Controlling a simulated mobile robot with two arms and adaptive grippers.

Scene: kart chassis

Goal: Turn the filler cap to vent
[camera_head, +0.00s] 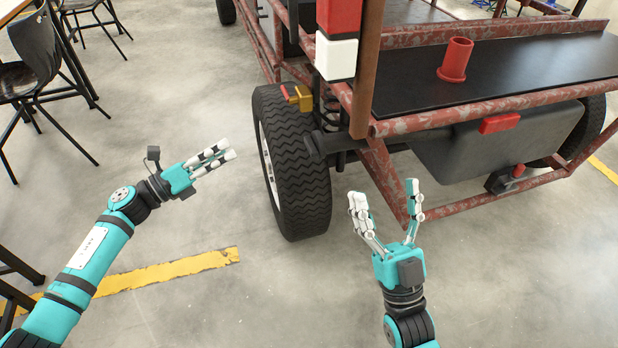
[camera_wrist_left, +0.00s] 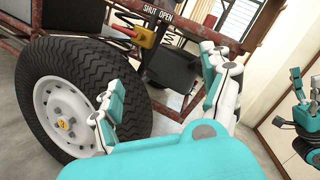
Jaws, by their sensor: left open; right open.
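A red block-shaped piece (camera_head: 500,123), which may be the filler cap, sits on the top edge of the grey tank (camera_head: 490,150) under the kart's rear deck. I cannot tell its turned position or any vent mark. My left gripper (camera_head: 226,151) is open and empty, left of the wheel and far from the tank. Its fingers also show in the left wrist view (camera_wrist_left: 168,75), facing the wheel side. My right gripper (camera_head: 385,195) is open and empty, its fingers pointing up, below and left of the tank and apart from the frame.
The kart's tyre (camera_head: 300,170) stands between my grippers. A yellow valve (camera_head: 301,97) with a red handle is above it, by a SHUT/OPEN label (camera_wrist_left: 158,14). Chairs (camera_head: 35,70) are at left; floor in front is clear.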

